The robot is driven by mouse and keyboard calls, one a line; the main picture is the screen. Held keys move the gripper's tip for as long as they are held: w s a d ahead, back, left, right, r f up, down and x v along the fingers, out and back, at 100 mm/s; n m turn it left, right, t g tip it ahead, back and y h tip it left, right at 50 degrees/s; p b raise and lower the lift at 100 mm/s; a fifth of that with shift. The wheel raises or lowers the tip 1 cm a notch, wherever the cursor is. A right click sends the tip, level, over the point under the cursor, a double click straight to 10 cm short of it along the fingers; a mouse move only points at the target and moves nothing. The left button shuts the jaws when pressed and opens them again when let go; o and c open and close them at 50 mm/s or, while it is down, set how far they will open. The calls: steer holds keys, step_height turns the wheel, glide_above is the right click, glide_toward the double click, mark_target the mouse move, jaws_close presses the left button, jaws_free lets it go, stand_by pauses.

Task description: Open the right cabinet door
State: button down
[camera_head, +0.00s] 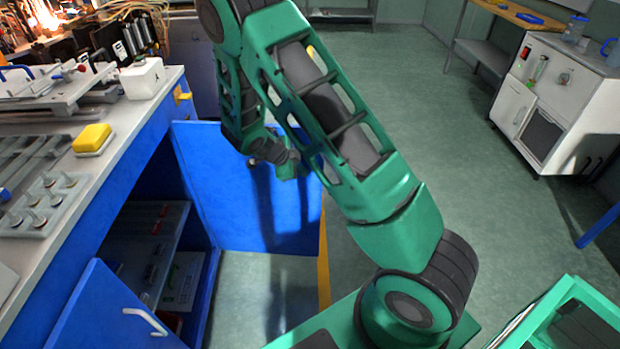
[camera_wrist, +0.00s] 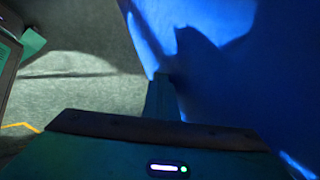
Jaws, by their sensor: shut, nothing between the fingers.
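The right cabinet door (camera_head: 225,220) is a plain blue panel in the head view. It stands swung out from the counter's right end, well open, and the shelves inside show. In the wrist view its blue surface (camera_wrist: 225,70) fills the right side. My gripper (camera_head: 272,155) is at the door's upper part in the head view, partly hidden by its own wrist. In the wrist view my fingers (camera_wrist: 162,85) are shut and empty, close against the blue panel; I cannot tell if they touch it. No handle shows on this door.
The left cabinet door (camera_head: 105,318), with a white handle (camera_head: 146,321), stands at lower left. The grey countertop (camera_head: 125,118) holds a yellow block (camera_head: 92,138) and tools. A white cabinet (camera_head: 580,100) stands at far right.

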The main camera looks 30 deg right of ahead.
steer(key=w+d, duration=0.1)
steer(key=w, duration=0.1)
steer(key=w+d, duration=0.2)
steer(key=shift+w, duration=0.1)
steer(key=shift+s, duration=0.5)
glide_toward(305, 162)
steer(key=s+f, duration=0.1)
steer(key=s, duration=0.1)
steer(key=shift+s+f, duration=0.3)
steer(key=shift+f, duration=0.05)
